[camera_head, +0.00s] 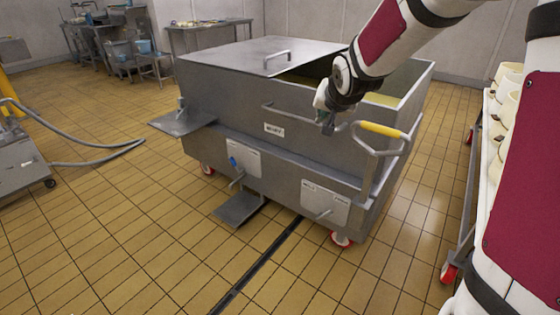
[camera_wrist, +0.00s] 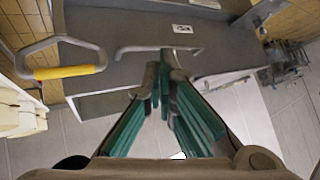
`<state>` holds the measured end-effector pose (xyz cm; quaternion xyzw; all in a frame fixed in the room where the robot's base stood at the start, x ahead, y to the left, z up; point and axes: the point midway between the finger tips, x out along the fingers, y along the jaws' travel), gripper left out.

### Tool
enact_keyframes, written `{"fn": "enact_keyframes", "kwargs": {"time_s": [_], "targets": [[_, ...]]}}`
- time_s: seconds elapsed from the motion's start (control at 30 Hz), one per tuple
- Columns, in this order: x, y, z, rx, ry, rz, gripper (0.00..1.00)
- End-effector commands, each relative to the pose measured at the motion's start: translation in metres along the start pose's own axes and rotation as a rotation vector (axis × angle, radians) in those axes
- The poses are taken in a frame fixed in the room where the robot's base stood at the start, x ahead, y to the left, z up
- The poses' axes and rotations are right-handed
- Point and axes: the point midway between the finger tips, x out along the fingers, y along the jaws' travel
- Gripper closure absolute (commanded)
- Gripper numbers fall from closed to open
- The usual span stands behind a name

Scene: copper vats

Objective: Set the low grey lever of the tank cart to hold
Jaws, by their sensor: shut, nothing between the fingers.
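The grey steel tank cart (camera_head: 225,115) stands in the middle of the head view. Low on its front are two white plates, each with a short grey lever: the left lever (camera_head: 238,180) sits by a plate with a blue mark, and the right lever (camera_head: 323,214) is on a plate with small labels at its ends. The labels are too small to read, so I cannot tell either setting. My gripper (camera_head: 326,122) is shut and empty at the cart's upper front, well above both levers. Its green fingers (camera_wrist: 166,65) show beside the cart's bar handle (camera_wrist: 150,49) in the wrist view.
A yellow-gripped handle (camera_head: 381,130) sticks out at the cart's right corner. A grey pedal (camera_head: 239,208) juts out below, and a side shelf (camera_head: 181,122) at left. A rack of pale vessels (camera_head: 503,110) stands right. The tiled floor before the cart is clear.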

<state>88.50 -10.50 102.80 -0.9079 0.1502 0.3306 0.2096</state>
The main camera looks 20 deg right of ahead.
Motion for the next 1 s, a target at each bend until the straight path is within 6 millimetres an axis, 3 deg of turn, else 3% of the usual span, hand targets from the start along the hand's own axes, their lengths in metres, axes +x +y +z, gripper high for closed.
{"fn": "enact_keyframes", "kwargs": {"time_s": [0.03, 0.1, 0.53, 0.77, 1.0], "targets": [[0.030, 0.006, 0.002, 0.030, 0.011, -0.007, 1.00], [0.061, 0.009, 0.000, 0.071, 0.034, -0.026, 1.00], [0.240, 0.054, 0.014, 0.352, 0.162, -0.173, 1.00], [0.324, 0.091, 0.041, 0.522, 0.223, -0.268, 1.00], [0.400, 0.136, 0.083, 0.711, 0.286, -0.377, 1.00]]}}
